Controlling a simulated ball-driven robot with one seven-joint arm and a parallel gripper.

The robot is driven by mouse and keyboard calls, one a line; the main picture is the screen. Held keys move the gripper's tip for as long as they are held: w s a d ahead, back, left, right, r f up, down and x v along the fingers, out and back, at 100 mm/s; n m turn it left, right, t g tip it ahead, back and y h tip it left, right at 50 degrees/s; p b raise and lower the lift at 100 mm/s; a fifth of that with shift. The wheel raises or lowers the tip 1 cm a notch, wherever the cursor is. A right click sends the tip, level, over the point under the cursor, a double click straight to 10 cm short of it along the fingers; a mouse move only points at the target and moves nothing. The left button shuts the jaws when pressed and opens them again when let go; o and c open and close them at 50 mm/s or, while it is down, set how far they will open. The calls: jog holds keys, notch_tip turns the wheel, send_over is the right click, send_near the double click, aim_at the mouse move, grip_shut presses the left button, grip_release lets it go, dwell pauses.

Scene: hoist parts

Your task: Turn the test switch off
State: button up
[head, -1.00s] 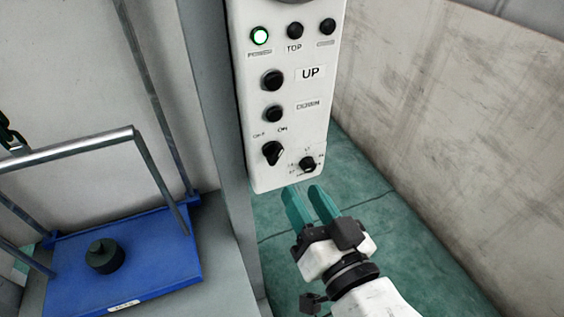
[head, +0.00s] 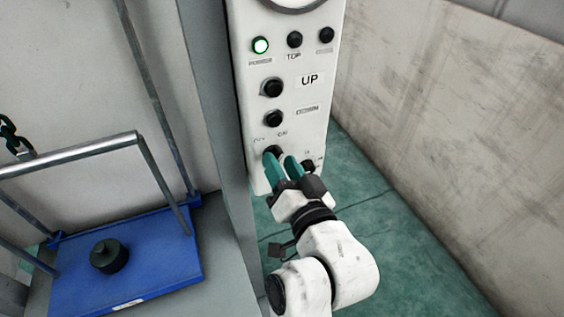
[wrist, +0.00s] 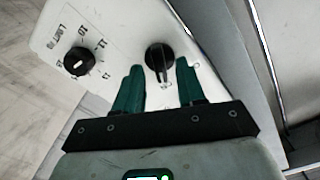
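The test switch (head: 274,150) is a black rotary knob low on the white control panel, under small OFF and ON labels. In the wrist view the switch (wrist: 159,56) is a round black knob with a light pointer line, between and just beyond my fingertips. My gripper (head: 281,164) has green fingers and is in front of the switch, covering its lower part in the head view. In the wrist view my gripper (wrist: 160,72) is open, one finger on each side of the knob. Contact with the knob cannot be told.
A grey post (head: 215,120) and a blue platform (head: 150,262) stand left. A wall (head: 450,110) is right.

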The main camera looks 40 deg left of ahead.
jog(key=shift+w+a, duration=0.1)
jog(key=shift+a, duration=0.1)
jog(key=shift+c, duration=0.2)
grip_shut()
jog(key=shift+f+n+b, duration=0.1)
jog(key=shift+n+b, duration=0.3)
jog(key=n+b, duration=0.8)
jog(key=n, duration=0.3)
jog(key=shift+s, duration=0.2)
jog(key=shift+b, duration=0.3)
